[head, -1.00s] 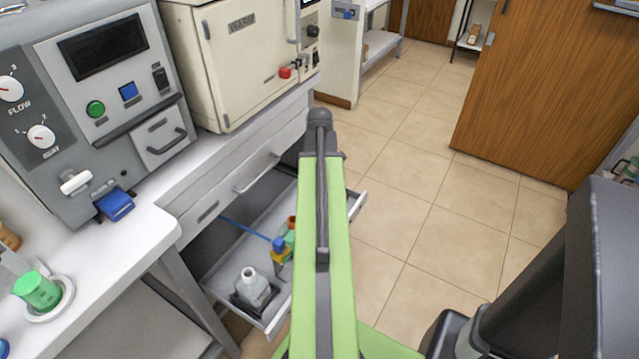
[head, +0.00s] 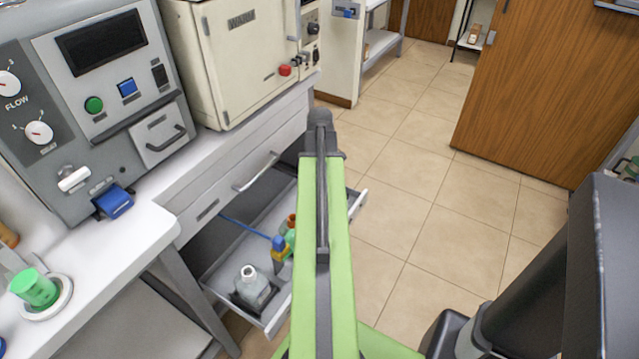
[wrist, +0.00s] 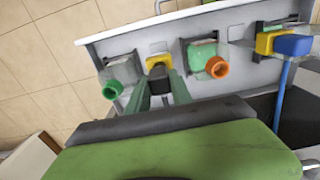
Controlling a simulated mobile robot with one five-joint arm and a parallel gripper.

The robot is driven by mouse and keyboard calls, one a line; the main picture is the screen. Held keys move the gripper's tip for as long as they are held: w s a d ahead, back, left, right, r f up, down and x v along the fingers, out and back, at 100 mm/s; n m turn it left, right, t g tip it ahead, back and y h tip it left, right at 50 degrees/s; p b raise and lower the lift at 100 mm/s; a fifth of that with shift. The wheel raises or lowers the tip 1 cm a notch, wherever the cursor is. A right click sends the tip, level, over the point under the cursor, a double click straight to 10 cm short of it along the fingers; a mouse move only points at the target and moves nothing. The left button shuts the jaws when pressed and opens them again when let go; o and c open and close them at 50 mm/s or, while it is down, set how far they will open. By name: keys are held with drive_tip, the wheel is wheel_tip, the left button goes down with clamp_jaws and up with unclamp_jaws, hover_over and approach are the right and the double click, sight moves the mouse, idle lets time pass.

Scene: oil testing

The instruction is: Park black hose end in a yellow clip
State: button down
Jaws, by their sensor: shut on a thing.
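In the wrist view, my gripper (wrist: 159,90) has its green fingers on both sides of the black hose end (wrist: 158,72) and is shut on it. A yellow clip (wrist: 157,60) on the drawer wall is right at the black end. Whether the end is seated in the clip or just in front of it, I cannot tell. A second yellow clip (wrist: 266,42) at the right has a blue hose end (wrist: 292,45) in it, with its blue hose hanging down. In the head view my arm hides my gripper and the black end.
The open drawer (head: 208,281) holds a clear bottle (head: 252,287). In the wrist view, a green-mouthed bottle (wrist: 113,89) and an orange-mouthed one (wrist: 216,67) stand close on either side of my gripper. The bench (head: 120,238) is left; tiled floor (head: 420,215) is clear at right.

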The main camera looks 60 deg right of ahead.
drive_tip(key=shift+f, duration=0.1)
idle(0.3)
drive_tip(key=shift+f+b, duration=0.4)
drive_tip(key=shift+b, duration=0.15)
drive_tip(key=shift+f, duration=0.2)
drive_tip(key=shift+f+b, duration=0.8)
drive_tip(key=shift+b, duration=0.2)
drive_tip(key=c, duration=1.1)
unclamp_jaws()
drive_tip(key=shift+o, duration=0.2)
drive_tip(key=shift+r, duration=0.1)
